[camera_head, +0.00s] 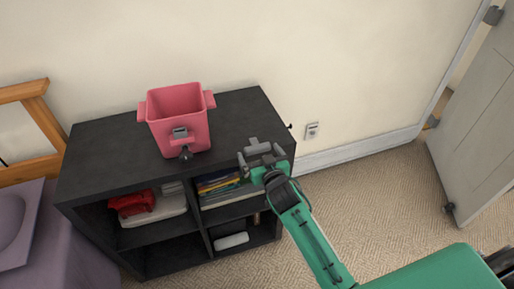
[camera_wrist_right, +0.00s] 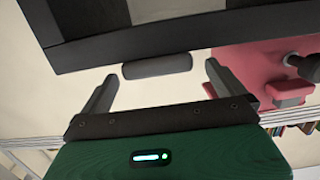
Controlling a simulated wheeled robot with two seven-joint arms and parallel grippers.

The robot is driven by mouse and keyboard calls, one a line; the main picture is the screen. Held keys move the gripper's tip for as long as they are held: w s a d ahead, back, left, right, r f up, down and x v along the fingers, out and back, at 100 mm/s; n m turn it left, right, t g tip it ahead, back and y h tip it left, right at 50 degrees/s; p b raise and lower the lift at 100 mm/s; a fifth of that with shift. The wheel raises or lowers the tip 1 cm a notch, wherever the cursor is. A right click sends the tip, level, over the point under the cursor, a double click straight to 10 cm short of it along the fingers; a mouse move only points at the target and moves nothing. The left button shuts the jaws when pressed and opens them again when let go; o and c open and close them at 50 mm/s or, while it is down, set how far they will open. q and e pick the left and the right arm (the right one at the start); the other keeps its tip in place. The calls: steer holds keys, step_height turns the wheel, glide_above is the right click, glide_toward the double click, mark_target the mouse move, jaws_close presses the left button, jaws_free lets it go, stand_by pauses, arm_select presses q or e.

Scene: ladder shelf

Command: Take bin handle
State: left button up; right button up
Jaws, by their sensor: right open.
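My right gripper (camera_head: 262,158) is open and empty, above the shelf's right end, apart from the bin. In the right wrist view the open fingers (camera_wrist_right: 162,85) have nothing between them that I can identify as bin; the bin (camera_wrist_right: 240,65) shows at right. My left gripper is out of view.
The black shelf unit (camera_head: 88,172) has open compartments with a red item (camera_head: 132,204), books (camera_head: 218,184) and a white item (camera_head: 231,240). The top is clear between bin and right end. A door (camera_head: 482,125) stands at right; carpet lies in front.

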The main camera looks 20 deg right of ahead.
mark_target(257, 146)
steer(key=w, duration=0.3)
steer(key=shift+w+d+f, duration=0.1)
steer(key=shift+w+f, duration=0.2)
steer(key=shift+w, duration=0.1)
steer(key=shift+c, duration=0.7)
steer(key=c, duration=0.8)
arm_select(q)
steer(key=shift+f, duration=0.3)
arm_select(e)
steer(key=shift+o, duration=0.2)
steer(key=shift+r, duration=0.15)
steer(key=shift+r, duration=0.25)
arm_select(q)
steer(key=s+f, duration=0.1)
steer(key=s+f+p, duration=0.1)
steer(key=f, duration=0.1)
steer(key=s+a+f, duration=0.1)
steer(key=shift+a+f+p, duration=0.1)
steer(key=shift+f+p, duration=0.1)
steer(key=shift+p, duration=0.15)
arm_select(e)
step_height(257, 146, up, 19)
steer(key=shift+r, duration=0.15)
